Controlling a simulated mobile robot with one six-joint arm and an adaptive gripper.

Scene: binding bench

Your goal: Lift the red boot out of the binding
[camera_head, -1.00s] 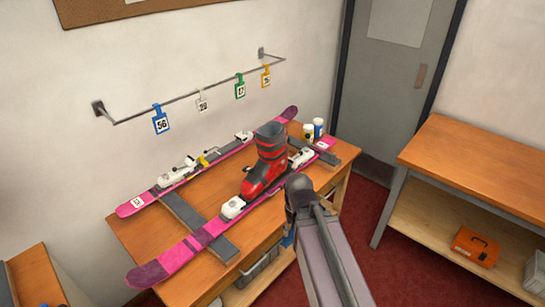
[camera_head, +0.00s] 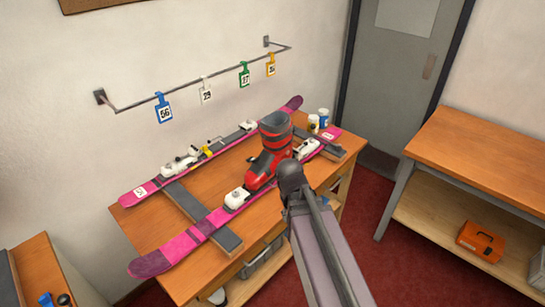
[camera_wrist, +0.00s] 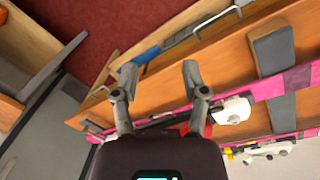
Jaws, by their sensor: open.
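The red boot (camera_head: 275,142) with its dark cuff stands upright on the nearer pink ski (camera_head: 196,235). The binding's white toe piece (camera_head: 237,198) is in front of it and the white heel piece (camera_head: 306,148) behind it. My arm's dark wrist end covers part of the boot's right side in the head view, where my fingers are hidden. In the wrist view my gripper (camera_wrist: 160,75) is open, with nothing between its fingertips. A small red part of the boot (camera_wrist: 208,128) shows beside one finger; most of it is hidden there.
A second pink ski (camera_head: 134,194) with a white binding lies behind, towards the wall. Grey supports (camera_head: 231,241) cross the wooden bench (camera_head: 150,229). Small containers (camera_head: 323,117) stand at the bench's far right. Numbered tags (camera_head: 164,107) hang from a wall rail.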

